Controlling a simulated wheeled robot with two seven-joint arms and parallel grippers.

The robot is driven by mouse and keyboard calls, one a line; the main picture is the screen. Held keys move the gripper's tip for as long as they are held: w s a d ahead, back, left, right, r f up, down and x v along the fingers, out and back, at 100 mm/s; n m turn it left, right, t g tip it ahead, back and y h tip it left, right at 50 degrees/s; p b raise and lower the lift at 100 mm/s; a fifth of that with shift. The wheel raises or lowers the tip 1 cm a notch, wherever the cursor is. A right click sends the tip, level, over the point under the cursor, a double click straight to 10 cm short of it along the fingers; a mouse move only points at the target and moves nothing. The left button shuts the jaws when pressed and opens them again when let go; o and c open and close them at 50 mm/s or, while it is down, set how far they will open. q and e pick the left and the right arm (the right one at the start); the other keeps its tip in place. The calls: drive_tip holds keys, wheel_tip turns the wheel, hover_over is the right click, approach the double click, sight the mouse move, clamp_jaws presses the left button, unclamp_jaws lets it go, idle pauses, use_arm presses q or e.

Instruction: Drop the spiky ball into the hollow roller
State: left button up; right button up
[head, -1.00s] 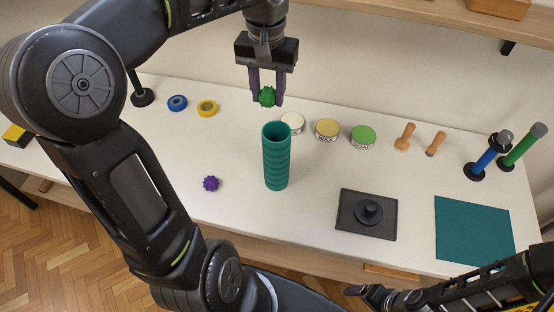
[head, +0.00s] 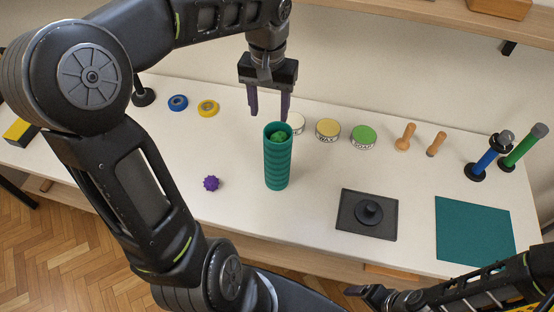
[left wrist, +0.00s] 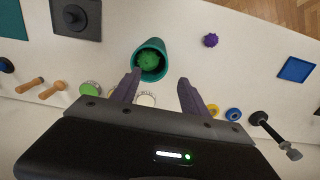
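The hollow roller (head: 277,165) is a teal ribbed tube standing upright on the table. The green spiky ball (head: 278,137) sits inside its mouth, near the top. In the left wrist view the ball (left wrist: 149,62) shows within the roller's rim (left wrist: 137,73). My left gripper (head: 269,117) is open and empty, just above and behind the roller in the head view; its spread fingers show in the left wrist view (left wrist: 158,88). A second, purple spiky ball (head: 211,183) lies on the table left of the roller.
Blue tape (head: 178,102) and yellow tape (head: 208,107) lie at the back left. Several round tins, including a green one (head: 363,137), stand right of the roller. A black plate with a knob (head: 349,226) and a teal mat (head: 474,231) lie in front at right. The front left is clear.

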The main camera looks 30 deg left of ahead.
use_arm(q)
drive_tip(key=shift+o, duration=0.8)
drive_tip(key=shift+r, duration=0.1)
